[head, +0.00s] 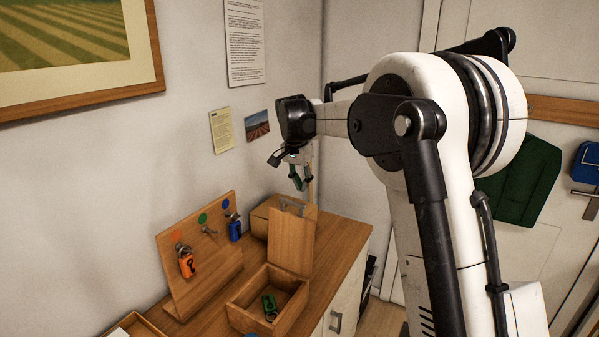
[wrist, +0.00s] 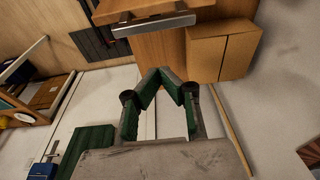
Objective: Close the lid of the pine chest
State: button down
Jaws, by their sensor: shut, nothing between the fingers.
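The pine chest (head: 243,317) stands on the wooden counter with its lid (head: 291,243) raised upright at the back. A grey metal handle shows on the lid's top edge, and in the wrist view this handle (wrist: 153,24) is at the top, on the lid's edge. My gripper (head: 298,184) is above the lid, apart from it, with its fingers pointing down. In the wrist view my gripper (wrist: 160,73) has its fingertips together with nothing between them, beside the lid's edge.
A cardboard box (head: 260,217) stands behind the lid; it also shows in the wrist view (wrist: 238,52). The wall is close behind. Another open box (head: 150,328) is at the front left.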

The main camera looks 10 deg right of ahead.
jog(key=shift+s+a+f+p, duration=0.7)
jog(key=shift+s+a+f, duration=0.35)
jog(key=shift+f, duration=0.1)
jog(key=shift+s+a+f, duration=0.1)
jog(key=shift+f, duration=0.05)
jog(key=shift+s, duration=0.1)
jog(key=shift+s, duration=0.1)
